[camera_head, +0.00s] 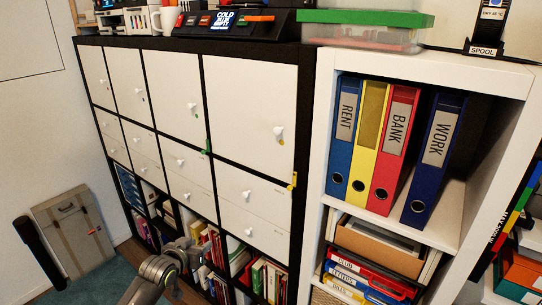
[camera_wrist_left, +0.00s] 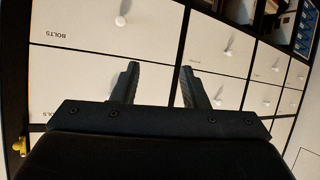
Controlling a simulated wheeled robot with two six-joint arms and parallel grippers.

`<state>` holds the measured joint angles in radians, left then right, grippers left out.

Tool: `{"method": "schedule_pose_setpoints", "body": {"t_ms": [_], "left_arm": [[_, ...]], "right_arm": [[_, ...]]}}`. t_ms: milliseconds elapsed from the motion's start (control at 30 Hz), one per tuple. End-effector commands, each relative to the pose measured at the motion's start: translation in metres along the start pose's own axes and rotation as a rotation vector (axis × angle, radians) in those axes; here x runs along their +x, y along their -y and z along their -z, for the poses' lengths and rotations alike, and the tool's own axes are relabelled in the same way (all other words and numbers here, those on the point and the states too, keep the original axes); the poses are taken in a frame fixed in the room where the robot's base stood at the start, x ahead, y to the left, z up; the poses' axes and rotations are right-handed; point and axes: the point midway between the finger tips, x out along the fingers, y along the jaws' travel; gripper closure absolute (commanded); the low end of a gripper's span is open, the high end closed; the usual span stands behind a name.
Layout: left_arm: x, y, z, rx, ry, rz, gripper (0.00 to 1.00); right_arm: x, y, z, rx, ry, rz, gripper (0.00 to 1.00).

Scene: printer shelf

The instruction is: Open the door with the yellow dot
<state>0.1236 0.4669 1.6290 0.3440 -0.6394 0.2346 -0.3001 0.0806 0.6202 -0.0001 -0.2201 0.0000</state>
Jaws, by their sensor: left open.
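The door with the yellow dot (camera_head: 252,100) is the rightmost large white door in the upper row of the black shelf unit. It is shut, and the yellow dot (camera_head: 281,142) sits just below its white knob (camera_head: 278,131). A yellow tab (camera_head: 293,181) is at its lower right corner and also shows at the left edge of the left wrist view (camera_wrist_left: 20,146). My left gripper (camera_head: 196,254) is low in front of the unit, below and left of this door. In the left wrist view its fingers (camera_wrist_left: 159,84) are apart and empty, in front of white drawer fronts.
Other white doors (camera_head: 172,90) and drawers with knobs fill the unit. A white shelf frame (camera_head: 322,130) with ring binders stands to the right. Books fill the lower cubbies.

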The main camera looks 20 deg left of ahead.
Motion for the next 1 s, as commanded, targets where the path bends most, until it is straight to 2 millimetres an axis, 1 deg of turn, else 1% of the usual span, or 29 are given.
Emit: {"method": "schedule_pose_setpoints", "body": {"t_ms": [33,67,100,167,200,267,300,333,400,500,600,667,767,867,1000], "left_arm": [[-0.011,-0.014,0.047,0.014,-0.069,-0.038,0.60],[-0.018,-0.024,0.070,0.018,-0.103,-0.062,0.60],[-0.031,-0.036,0.100,0.025,-0.146,-0.095,0.60],[-0.052,-0.056,0.141,0.042,-0.209,-0.145,0.60],[-0.069,-0.070,0.166,0.055,-0.247,-0.179,0.60],[-0.094,-0.089,0.196,0.077,-0.299,-0.228,0.60],[-0.111,-0.102,0.213,0.093,-0.329,-0.259,0.60],[-0.123,-0.110,0.223,0.105,-0.349,-0.279,0.60],[-0.147,-0.127,0.240,0.130,-0.386,-0.322,0.60],[-0.173,-0.143,0.255,0.160,-0.421,-0.363,0.60],[-0.186,-0.152,0.261,0.173,-0.437,-0.385,0.60],[-0.188,-0.154,0.262,0.176,-0.440,-0.389,0.60],[-0.184,-0.156,0.265,0.174,-0.441,-0.390,0.60],[-0.176,-0.160,0.270,0.171,-0.441,-0.390,0.60],[-0.160,-0.169,0.278,0.170,-0.440,-0.392,0.60]], "right_arm": [[0.001,0.000,0.000,0.000,0.000,0.000,0.64],[0.001,0.000,0.000,0.000,0.000,0.000,0.64],[0.001,0.000,0.000,0.000,0.000,0.000,0.64],[0.002,0.000,0.000,0.000,0.000,0.000,0.64],[0.002,0.000,0.000,0.000,0.000,0.000,0.64],[0.003,0.000,0.000,0.000,0.000,0.000,0.64],[0.003,0.000,0.000,0.000,0.000,0.000,0.64],[0.003,0.000,0.000,0.000,0.000,0.000,0.64],[0.004,0.000,0.000,0.000,0.000,0.000,0.64],[0.004,0.000,0.000,0.000,0.000,0.000,0.64],[0.004,0.000,0.000,0.000,0.000,0.000,0.64],[0.004,0.000,0.000,0.000,0.000,0.000,0.64],[0.002,0.000,0.000,0.000,0.000,0.000,0.64],[0.000,0.000,0.000,0.000,0.000,0.000,0.64],[-0.005,0.000,0.001,0.000,0.000,0.000,0.64]]}}
